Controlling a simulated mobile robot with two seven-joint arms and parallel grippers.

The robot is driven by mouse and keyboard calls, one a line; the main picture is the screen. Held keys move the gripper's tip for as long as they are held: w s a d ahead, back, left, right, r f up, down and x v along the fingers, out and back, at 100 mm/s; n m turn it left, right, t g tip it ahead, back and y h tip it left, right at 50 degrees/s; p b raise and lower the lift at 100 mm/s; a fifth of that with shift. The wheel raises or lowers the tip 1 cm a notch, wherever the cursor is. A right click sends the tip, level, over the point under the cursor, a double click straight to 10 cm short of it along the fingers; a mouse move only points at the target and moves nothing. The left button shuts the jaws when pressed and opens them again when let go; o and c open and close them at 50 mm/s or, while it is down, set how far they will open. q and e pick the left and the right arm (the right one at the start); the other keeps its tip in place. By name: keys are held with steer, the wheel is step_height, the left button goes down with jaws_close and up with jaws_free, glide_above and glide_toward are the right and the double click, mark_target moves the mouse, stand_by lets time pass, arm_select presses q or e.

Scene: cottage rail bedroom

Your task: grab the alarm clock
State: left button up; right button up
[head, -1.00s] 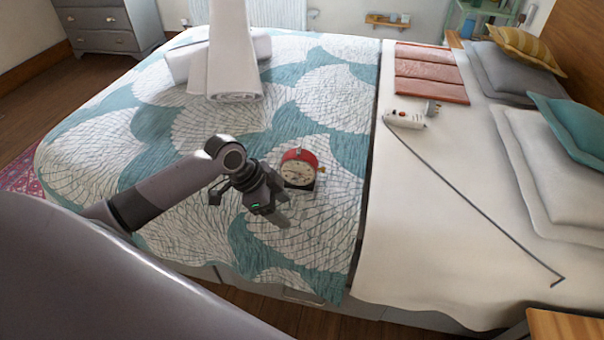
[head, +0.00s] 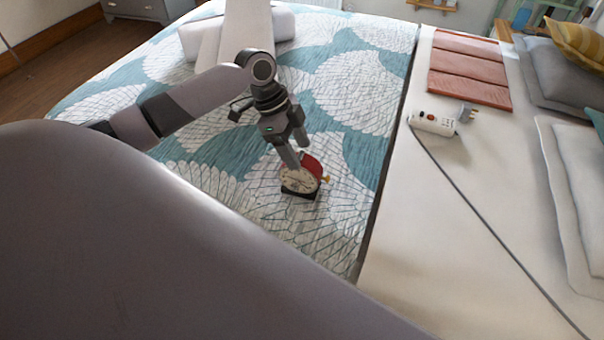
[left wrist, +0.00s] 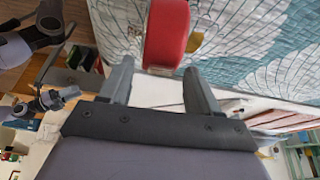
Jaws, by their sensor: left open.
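The alarm clock (head: 299,180) has a red case, a pale round dial and a dark base. It stands on the patterned bedspread near the right edge of the cloth. My left gripper (head: 298,161) is over the clock, fingers pointing down at its top, open and empty. In the left wrist view the red case of the clock (left wrist: 166,32) lies just beyond the tips of my left gripper (left wrist: 158,72), between their lines. Whether a finger touches it I cannot tell. Grey arm parts show at the left of that view; what my right gripper does is unclear.
The patterned bedspread (head: 345,85) is clear around the clock. Rolled white towels (head: 207,42) lie behind my left arm. Pillows lie far right.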

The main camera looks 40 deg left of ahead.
mark_target(301, 154)
arm_select(q)
steer(key=x, duration=0.4)
steer(key=shift+w+d+f, duration=0.1)
steer(key=shift+f, duration=0.05)
jaws_close()
steer(key=shift+r, duration=0.2)
